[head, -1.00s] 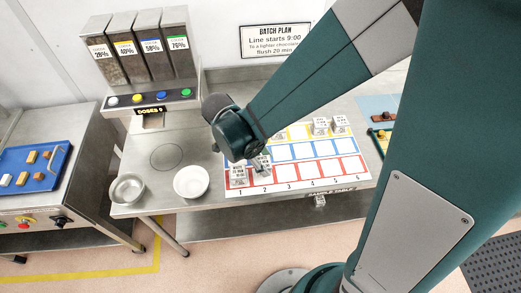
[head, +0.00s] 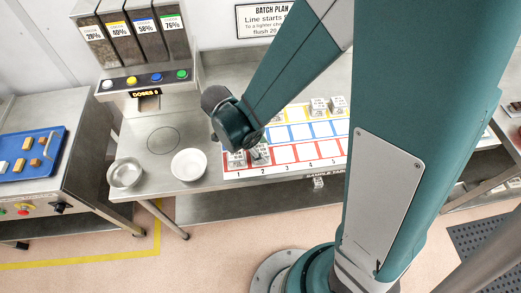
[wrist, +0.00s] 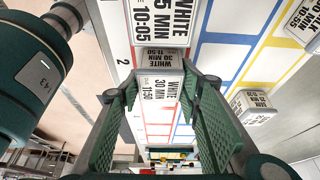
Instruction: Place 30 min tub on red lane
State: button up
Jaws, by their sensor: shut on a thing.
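The 30 min tub (wrist: 160,87) is a small block labelled WHITE 30 MIN 11:50. In the wrist view it sits between the green fingers of my gripper (wrist: 162,98), which is shut on it. In the head view the tub (head: 260,156) is at space 2 of the red lane (head: 284,154), under my gripper (head: 254,148). It looks upright; I cannot tell whether its base touches the board. Another white-labelled tub (head: 236,160) stands to its left in red space 1, and its 10:05 label (wrist: 163,20) shows in the wrist view.
Blue lane spaces (head: 303,133) lie behind the red lane. Red spaces 3 to 5 look free. A white bowl (head: 189,164) and a metal bowl (head: 124,174) stand left of the board.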

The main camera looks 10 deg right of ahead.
jog(key=shift+f, duration=0.15)
jog(key=o, duration=1)
jog(key=shift+c, duration=0.2)
jog(key=shift+r, duration=0.2)
jog(key=p+v, duration=0.1)
jog(key=v, duration=1.1)
